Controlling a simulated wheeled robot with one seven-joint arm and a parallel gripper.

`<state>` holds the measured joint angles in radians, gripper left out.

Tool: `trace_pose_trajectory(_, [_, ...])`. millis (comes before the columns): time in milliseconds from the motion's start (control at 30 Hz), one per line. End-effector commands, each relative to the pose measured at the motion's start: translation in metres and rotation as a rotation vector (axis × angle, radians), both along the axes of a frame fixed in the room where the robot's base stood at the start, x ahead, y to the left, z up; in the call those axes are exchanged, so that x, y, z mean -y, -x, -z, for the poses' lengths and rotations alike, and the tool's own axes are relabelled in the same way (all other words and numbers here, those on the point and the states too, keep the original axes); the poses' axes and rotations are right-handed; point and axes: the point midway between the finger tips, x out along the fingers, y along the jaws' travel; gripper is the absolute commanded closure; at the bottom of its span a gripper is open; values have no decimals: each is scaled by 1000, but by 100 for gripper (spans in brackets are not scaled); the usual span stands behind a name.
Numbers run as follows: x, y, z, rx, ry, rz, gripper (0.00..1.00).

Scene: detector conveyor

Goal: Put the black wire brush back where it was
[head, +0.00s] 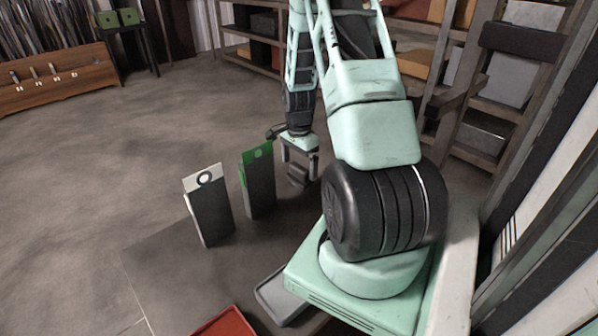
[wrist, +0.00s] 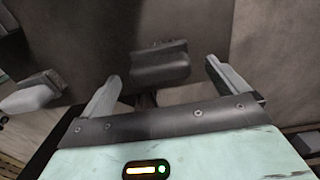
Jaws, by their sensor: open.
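My gripper (head: 299,166) hangs low over the floor, just right of the green-topped panel. Its two fingers stand wide apart, and they also show in the wrist view (wrist: 163,72). A dark blocky thing (head: 298,177) shows between and just beyond the fingertips. In the wrist view the same dark thing (wrist: 160,66) lies between the finger lines, with a visible gap to each finger. It may be the black wire brush, but its bristles and handle cannot be made out. What it rests on is unclear.
Two upright dark panels stand left of my gripper, one green-topped (head: 258,185), one white-topped with a ring mark (head: 209,208). A grey tray (head: 268,297) and a red tray (head: 226,322) lie at the front. Shelves (head: 262,70) line the back. The left floor is clear.

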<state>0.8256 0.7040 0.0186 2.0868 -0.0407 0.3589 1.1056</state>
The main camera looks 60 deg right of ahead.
Motion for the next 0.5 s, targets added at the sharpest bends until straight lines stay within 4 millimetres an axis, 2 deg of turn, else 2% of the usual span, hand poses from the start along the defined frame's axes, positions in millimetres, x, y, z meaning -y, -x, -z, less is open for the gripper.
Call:
trace_pose_trajectory(100, [1, -1, -25, 5, 6, -1, 1])
trace_pose_trajectory(300, [1, -1, -63, 4, 4, -1, 1])
trace_pose_trajectory(500, [1, -1, -85, 2, 3, -2, 1])
